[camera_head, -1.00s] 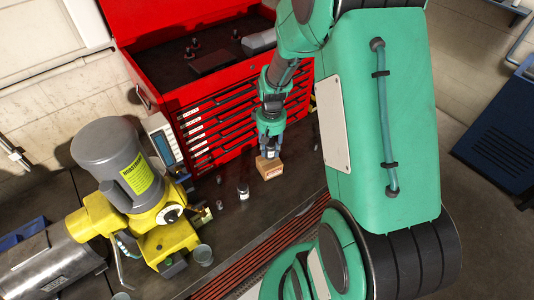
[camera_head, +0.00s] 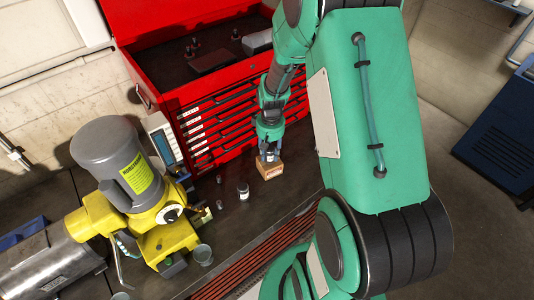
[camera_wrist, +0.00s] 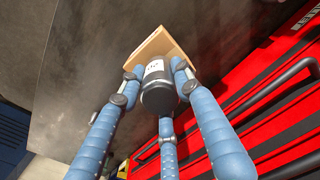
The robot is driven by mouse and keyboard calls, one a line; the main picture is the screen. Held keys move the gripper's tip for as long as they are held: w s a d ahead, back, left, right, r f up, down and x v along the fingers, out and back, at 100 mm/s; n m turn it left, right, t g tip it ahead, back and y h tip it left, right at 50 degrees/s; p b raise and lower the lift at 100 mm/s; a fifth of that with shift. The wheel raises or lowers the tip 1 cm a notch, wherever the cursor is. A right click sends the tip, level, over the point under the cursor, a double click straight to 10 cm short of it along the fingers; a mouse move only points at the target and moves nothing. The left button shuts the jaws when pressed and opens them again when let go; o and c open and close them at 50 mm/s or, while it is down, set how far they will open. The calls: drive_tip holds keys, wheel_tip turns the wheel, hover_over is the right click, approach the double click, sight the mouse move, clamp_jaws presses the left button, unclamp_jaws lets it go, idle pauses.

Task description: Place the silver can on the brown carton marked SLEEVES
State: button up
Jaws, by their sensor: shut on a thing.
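The brown carton (camera_head: 270,171) sits on the dark bench in front of the red tool chest, right below my gripper (camera_head: 268,154). In the wrist view, my gripper's blue fingers (camera_wrist: 156,88) are closed around a grey can (camera_wrist: 158,98) with a white label. The tan carton (camera_wrist: 162,44) shows just beyond the can. I cannot tell whether the can touches the carton's top. The can is mostly hidden by the fingers in the head view, and the carton's marking is not readable.
A small dark jar with a white label (camera_head: 243,191) stands left of the carton. The red tool chest (camera_head: 210,95) rises close behind the carton. Bench right of the carton is largely clear.

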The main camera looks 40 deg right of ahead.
drive_tip(key=o, duration=1.2)
wheel_tip(320, 180, up, 12)
drive_tip(key=shift+r+p, duration=0.2)
drive_tip(key=shift+p, duration=0.25)
